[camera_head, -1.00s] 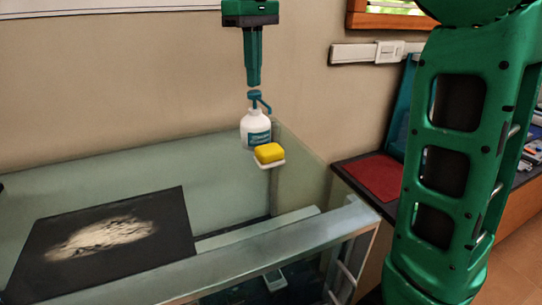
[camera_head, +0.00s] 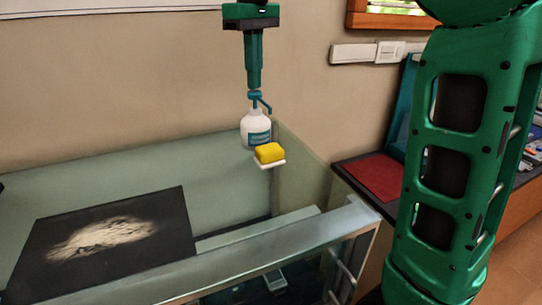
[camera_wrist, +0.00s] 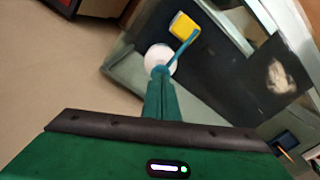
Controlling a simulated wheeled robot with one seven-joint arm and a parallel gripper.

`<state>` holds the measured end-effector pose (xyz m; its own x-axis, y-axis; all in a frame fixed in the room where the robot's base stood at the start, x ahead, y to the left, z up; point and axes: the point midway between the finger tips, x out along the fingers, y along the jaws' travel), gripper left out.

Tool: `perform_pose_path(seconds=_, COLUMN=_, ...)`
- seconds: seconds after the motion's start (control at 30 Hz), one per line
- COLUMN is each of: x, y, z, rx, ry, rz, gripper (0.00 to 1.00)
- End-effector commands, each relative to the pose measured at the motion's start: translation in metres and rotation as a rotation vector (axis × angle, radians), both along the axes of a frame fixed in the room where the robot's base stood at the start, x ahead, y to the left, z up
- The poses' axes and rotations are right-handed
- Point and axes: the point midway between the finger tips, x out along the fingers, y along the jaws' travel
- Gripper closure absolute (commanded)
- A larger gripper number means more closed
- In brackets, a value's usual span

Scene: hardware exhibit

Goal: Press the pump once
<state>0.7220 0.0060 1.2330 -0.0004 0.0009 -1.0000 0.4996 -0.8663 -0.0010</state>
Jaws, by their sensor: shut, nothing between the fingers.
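A white pump bottle (camera_head: 255,128) with a teal label stands upright at the far corner of the glass case. Its teal pump head (camera_head: 263,101) has a spout pointing toward the right. My gripper (camera_head: 254,86) is shut and empty, pointing straight down right over the pump head. Its fingertips look close to or touching the top of the pump; I cannot tell which. In the wrist view, the fingers (camera_wrist: 161,82) lie over the pump, with the white bottle (camera_wrist: 160,58) partly hidden behind them and the teal spout (camera_wrist: 186,46) reaching up right.
A yellow sponge (camera_head: 269,152) on a white dish (camera_head: 271,164) sits just in front of the bottle. A dark panel with a pale patch (camera_head: 105,240) lies at the left of the glass case (camera_head: 200,180). A red mat (camera_head: 375,178) is at the right.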

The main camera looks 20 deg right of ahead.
Motion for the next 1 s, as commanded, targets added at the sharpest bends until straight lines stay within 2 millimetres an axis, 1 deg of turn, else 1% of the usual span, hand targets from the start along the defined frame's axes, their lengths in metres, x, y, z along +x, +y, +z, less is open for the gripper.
perform_pose_path(seconds=0.63, x=-0.001, y=0.0, z=-0.02, rx=0.0, ry=0.004, rz=0.0, gripper=1.0)
perform_pose_path(seconds=1.0, x=0.0, y=0.0, z=-0.017, rx=0.0, ry=0.004, rz=0.0, gripper=1.0)
